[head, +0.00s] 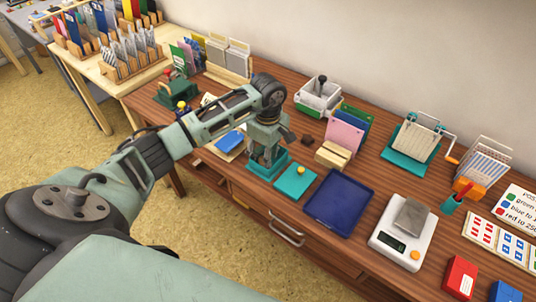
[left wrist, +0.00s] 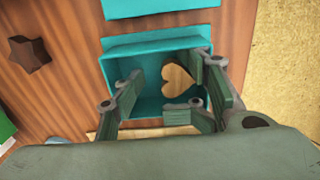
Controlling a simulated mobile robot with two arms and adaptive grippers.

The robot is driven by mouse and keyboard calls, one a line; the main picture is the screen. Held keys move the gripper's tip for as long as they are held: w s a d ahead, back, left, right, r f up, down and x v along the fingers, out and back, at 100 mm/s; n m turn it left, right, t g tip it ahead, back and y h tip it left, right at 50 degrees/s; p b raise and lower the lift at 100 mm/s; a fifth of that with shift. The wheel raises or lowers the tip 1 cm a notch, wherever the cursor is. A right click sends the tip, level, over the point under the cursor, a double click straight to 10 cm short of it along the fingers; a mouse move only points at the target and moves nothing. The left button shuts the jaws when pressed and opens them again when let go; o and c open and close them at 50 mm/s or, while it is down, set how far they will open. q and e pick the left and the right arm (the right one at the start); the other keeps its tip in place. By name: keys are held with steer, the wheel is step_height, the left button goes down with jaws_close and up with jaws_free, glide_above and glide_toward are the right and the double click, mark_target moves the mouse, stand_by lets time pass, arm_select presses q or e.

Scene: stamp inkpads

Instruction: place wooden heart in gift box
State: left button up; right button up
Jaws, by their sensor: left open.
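The gift box is an open teal box (left wrist: 150,48) on the wooden table, below my left gripper. In the head view the box (head: 285,162) is partly covered by the gripper. The wooden heart (left wrist: 178,82) is light brown and appears inside the box, near the right finger in the left wrist view. My left gripper (left wrist: 168,77) is open over the box, its fingers on either side of the heart with a gap on the left. In the head view the gripper (head: 268,150) points down and hides the heart. My right gripper is not in view.
A teal square with a yellow knob (head: 296,181) lies beside the box. A dark blue tray (head: 340,203) and a scale (head: 403,232) are to the right. A dark wooden star (left wrist: 28,54) lies near the box. Pink cards (head: 344,135) stand behind.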

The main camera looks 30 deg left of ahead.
arm_select(q)
steer(key=shift+s+a+f, duration=0.1)
steer(key=shift+s+f, duration=0.1)
steer(key=shift+f, duration=0.2)
steer(key=shift+r, duration=0.1)
steer(key=shift+r+p, duration=0.25)
steer(key=shift+p, duration=0.15)
step_height(320, 180, up, 13)
steer(key=b, duration=0.1)
steer(key=shift+w+a, duration=0.15)
